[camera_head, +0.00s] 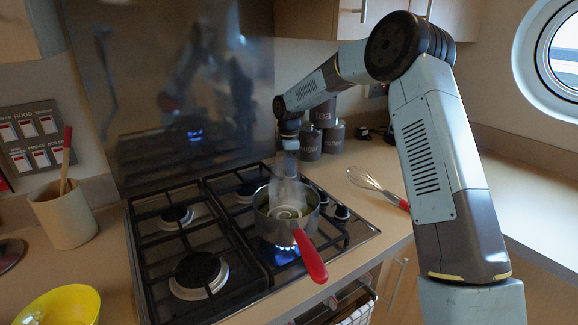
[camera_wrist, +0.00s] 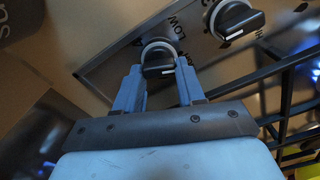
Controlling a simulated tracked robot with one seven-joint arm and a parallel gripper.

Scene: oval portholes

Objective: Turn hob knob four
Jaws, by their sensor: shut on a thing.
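In the wrist view, a round black hob knob (camera_wrist: 157,57) with a pale pointer line sits on the metal hob panel, with "LOW" printed beside it. My gripper (camera_wrist: 159,76) has one finger on each side of this knob and is shut on it. Its number cannot be read. A second knob (camera_wrist: 236,20) stands to the upper right. In the head view, my gripper (camera_head: 289,151) points down near the back right of the hob, and its fingers are not clear. Two knobs show at the hob's right edge, the nearer one (camera_head: 341,212) being clearest.
A steaming steel pot (camera_head: 267,217) with a red handle stands over a blue flame (camera_head: 285,251), close to my gripper. A whisk (camera_head: 375,184) lies on the counter to the right. Dark canisters (camera_head: 333,138) stand behind. A yellow bowl (camera_head: 62,304) is at front left.

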